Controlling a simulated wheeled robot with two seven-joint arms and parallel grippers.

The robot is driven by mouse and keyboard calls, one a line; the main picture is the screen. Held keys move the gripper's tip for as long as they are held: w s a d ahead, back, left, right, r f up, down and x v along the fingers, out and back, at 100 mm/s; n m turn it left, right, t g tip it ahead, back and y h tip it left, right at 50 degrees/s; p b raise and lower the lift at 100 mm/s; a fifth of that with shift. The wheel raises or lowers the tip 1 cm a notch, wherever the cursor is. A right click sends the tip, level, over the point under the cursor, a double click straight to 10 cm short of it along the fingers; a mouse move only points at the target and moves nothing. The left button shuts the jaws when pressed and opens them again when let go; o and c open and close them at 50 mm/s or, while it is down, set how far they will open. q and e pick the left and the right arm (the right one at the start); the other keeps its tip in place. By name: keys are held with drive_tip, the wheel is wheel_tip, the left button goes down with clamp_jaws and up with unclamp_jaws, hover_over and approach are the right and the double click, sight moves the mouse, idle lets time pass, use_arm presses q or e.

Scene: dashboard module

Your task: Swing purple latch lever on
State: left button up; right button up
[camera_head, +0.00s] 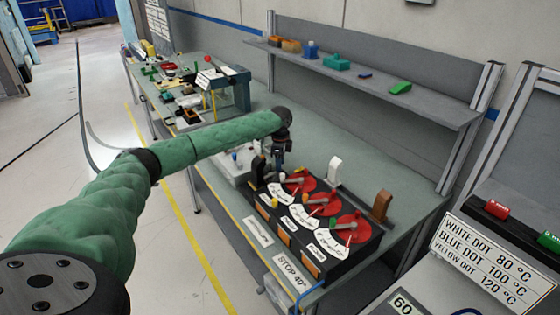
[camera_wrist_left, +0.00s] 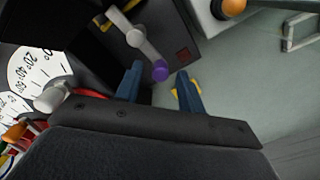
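The purple latch lever shows in the left wrist view as a grey arm with a round purple knob (camera_wrist_left: 160,70) at its end, mounted on a dark panel. My left gripper (camera_wrist_left: 158,88) is open, and its two blue fingers lie either side of the knob in that view. I cannot tell whether they touch it. In the head view my left gripper (camera_head: 278,158) hangs over the far left end of the black dashboard module (camera_head: 345,258), and the lever is not clearly visible there. My right gripper is not in view.
The module carries three red dials (camera_head: 322,204) with white scales. A white upright piece (camera_head: 334,170) and a brown one (camera_head: 381,206) stand behind them. A shelf (camera_head: 365,82) with small coloured objects is above the bench. A temperature sign (camera_head: 492,262) stands at the right.

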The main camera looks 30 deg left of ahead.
use_arm(q)
drive_tip(key=shift+f, duration=0.25)
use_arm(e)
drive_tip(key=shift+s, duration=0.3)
